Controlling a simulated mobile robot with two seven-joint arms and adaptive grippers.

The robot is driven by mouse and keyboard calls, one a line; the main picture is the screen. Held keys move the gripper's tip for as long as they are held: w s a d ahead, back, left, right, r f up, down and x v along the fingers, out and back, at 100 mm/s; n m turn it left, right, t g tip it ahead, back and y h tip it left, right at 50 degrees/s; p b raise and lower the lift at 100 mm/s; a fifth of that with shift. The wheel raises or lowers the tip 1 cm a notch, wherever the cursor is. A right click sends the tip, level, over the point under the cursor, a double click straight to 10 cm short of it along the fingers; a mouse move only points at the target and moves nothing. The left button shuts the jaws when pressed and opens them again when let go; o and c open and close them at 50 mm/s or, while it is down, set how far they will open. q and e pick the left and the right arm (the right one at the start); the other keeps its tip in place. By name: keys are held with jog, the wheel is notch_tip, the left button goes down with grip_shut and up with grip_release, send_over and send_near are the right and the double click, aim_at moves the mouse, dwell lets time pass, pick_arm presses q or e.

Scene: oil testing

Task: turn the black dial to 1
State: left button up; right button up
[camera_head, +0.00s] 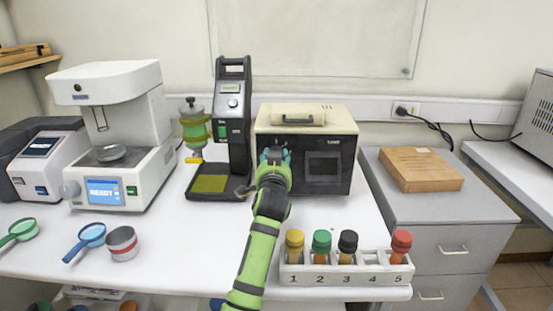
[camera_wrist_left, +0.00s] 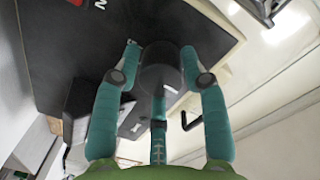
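The black dial (camera_wrist_left: 161,70) shows in the left wrist view as a dark round knob on the black front of a cream-topped machine (camera_head: 344,184). My left gripper (camera_head: 274,157) is at the left part of that front. In the left wrist view its teal fingers (camera_wrist_left: 161,50) stand on both sides of the dial, with a third finger below it. The side fingertips bend inward and appear to touch the dial. In the head view the gripper hides the dial. The dial's number marks cannot be read. My right gripper is in neither view.
A black tester (camera_head: 233,110) stands left of the machine. A white rack (camera_head: 350,278) with several capped vials is in front, right of my left arm. A white READY instrument (camera_head: 110,145) stands left. A cardboard box (camera_head: 421,168) sits on the right cabinet.

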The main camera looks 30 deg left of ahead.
pick_arm(q)
jog(key=shift+o, duration=0.7)
jog(key=shift+s+a+f, duration=0.1)
jog(key=shift+a+f, duration=0.05)
jog(key=shift+f, duration=0.2)
jog(key=shift+r, duration=0.15)
jog(key=v, duration=1.2)
jog(key=shift+r, duration=0.1)
